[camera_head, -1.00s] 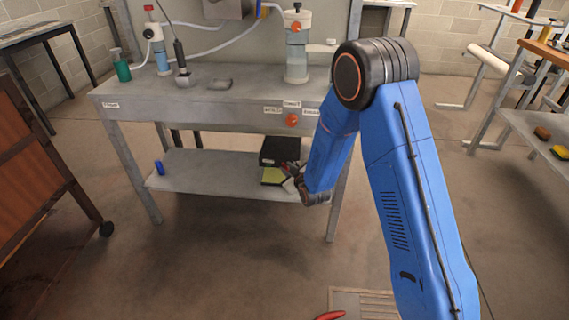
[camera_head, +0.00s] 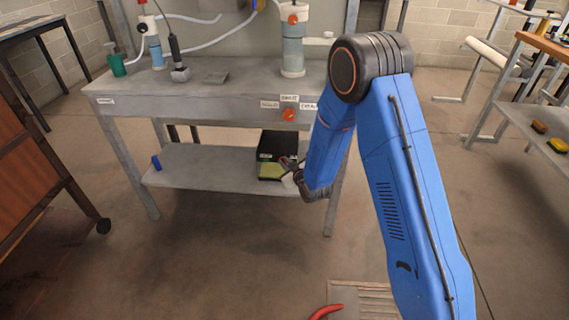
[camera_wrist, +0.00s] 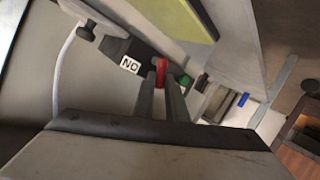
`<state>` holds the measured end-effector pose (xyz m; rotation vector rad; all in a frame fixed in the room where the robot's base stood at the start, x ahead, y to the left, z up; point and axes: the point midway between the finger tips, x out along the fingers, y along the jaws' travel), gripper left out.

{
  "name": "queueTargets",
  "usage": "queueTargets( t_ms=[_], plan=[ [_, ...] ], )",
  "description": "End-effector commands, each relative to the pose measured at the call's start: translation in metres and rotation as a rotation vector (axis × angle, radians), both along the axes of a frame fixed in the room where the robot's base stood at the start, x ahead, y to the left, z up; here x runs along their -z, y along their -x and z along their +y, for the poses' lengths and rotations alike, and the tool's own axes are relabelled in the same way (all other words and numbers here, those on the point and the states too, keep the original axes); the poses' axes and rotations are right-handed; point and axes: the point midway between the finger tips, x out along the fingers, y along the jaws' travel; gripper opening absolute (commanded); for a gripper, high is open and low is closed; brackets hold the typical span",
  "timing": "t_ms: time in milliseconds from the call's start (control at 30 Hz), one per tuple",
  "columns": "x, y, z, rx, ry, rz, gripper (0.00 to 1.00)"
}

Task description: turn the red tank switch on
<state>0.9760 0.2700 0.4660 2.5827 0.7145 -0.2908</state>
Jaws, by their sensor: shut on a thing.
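The red tank switch (camera_wrist: 161,71) shows in the wrist view as a small red piece between my fingertips. My gripper (camera_wrist: 161,88) is shut on it; its grey fingers hide part of the switch. A white label (camera_wrist: 130,65) with black letters, reading like "NO" or a turned "ON", is just left of it. A green part (camera_wrist: 184,80) sits close on its right. In the head view my gripper (camera_head: 288,166) is at the front of a black box with a yellow-green face (camera_head: 270,171) on the table's lower shelf. The switch's exact angle is hard to tell.
The metal table's top (camera_head: 130,82) is above my gripper, with an orange-red knob (camera_head: 289,115) and labels on its front edge. A blue cylinder (camera_head: 156,163) stands at the shelf's left end. A table leg (camera_head: 333,205) is close to the right of my gripper.

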Motion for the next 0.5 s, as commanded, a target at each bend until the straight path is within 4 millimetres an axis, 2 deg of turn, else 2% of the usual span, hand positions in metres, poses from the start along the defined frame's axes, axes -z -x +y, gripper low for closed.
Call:
queueTargets(
  t_ms=[500],
  plan=[
    [0.007, 0.001, -0.015, 0.002, -0.434, -0.011, 0.0]
  ],
)
